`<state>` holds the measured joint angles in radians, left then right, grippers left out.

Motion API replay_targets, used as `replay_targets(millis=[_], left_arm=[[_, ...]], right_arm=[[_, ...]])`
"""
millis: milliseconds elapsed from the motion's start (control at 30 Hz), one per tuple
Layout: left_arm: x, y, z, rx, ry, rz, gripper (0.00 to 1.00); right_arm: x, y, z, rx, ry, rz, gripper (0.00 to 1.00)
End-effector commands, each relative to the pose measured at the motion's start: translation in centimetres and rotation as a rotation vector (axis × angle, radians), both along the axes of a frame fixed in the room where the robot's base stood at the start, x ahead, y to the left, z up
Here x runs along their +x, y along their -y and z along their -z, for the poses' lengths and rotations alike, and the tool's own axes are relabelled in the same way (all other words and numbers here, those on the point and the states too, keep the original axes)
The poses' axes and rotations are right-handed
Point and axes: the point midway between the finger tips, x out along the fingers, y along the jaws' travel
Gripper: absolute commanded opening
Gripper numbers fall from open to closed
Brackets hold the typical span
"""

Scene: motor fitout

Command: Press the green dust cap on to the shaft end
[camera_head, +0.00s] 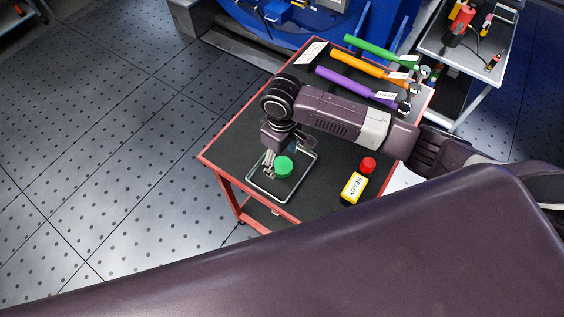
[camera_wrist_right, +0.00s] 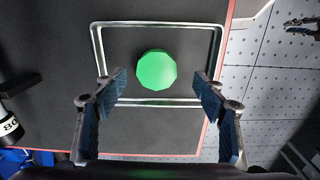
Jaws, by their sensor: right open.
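The green dust cap (camera_head: 284,167) lies inside a thin metal frame (camera_head: 287,202) on the dark top of the red cart. In the right wrist view the cap (camera_wrist_right: 156,70) is a round green disc. It sits ahead of and between the fingertips, not touching either. My right gripper (camera_head: 268,170) is open and empty, pointing down beside the cap. Its two blue-padded fingers show wide apart in the right wrist view (camera_wrist_right: 163,84). The shaft end cannot be made out in either view. My left gripper is not in view.
On the cart (camera_head: 228,137) lie green, orange and purple handled tools (camera_head: 357,88). A blue machine (camera_head: 290,30) stands behind. A grey side cart (camera_head: 487,68) is at right.

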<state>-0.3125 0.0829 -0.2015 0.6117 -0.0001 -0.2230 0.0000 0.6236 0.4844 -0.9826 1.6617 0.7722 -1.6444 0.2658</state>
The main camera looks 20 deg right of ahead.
Motion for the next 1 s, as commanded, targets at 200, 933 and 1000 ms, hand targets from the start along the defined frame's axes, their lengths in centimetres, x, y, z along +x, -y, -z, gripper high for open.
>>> replay_targets(millis=[200,933,1000], left_arm=[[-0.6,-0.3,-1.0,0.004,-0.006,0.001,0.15],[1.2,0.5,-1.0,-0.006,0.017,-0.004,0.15],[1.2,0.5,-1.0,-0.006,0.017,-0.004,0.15]], right_arm=[[-0.1,0.1,3.0,-0.003,-0.003,0.001,0.64],[-0.1,0.1,3.6,-0.002,0.0,0.0,0.31],[-0.1,0.1,3.6,-0.002,0.0,0.0,0.31]])
